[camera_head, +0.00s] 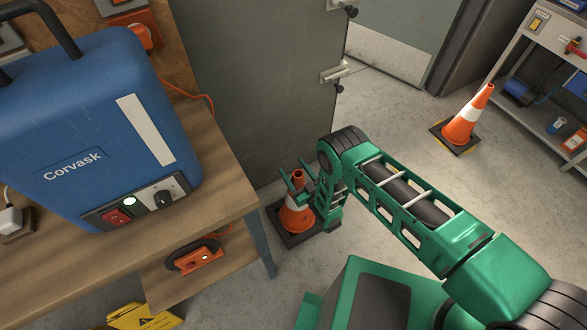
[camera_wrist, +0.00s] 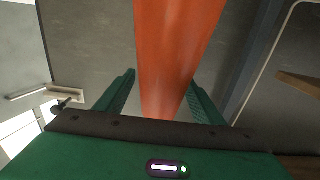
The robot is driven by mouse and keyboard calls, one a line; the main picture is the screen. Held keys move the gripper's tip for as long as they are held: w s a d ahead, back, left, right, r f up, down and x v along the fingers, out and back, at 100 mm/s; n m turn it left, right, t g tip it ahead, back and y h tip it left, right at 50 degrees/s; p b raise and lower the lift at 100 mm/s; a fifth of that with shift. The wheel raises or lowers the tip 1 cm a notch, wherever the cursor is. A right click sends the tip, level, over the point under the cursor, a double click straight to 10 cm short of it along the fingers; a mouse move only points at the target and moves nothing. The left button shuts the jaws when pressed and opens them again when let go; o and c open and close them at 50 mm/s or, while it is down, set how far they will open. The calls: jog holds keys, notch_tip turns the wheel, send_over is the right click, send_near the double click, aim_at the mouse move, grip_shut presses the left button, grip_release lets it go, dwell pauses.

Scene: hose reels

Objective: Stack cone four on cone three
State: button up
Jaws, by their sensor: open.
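An orange and white cone (camera_head: 297,216) with a dark square base stands on the floor beside the workbench. My gripper (camera_head: 292,182) is open at its upper part, with one finger on each side. In the wrist view the orange cone (camera_wrist: 172,60) runs between my two open fingers (camera_wrist: 160,95), and the fingers do not appear closed on it. A second orange and white cone (camera_head: 467,122) stands upright on a dark base on the floor at the right, away from my gripper. No numbers are readable on either cone.
A wooden workbench (camera_head: 228,172) with a blue Corvask case (camera_head: 75,125) fills the left. An orange reel (camera_head: 198,258) sits on its lower shelf. A grey panel (camera_head: 265,85) stands behind the near cone. A shelf unit (camera_head: 522,95) is at the right. Floor between the cones is clear.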

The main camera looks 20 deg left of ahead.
jog(key=v, duration=1)
jog(key=shift+s, duration=0.1)
dwell(0.3)
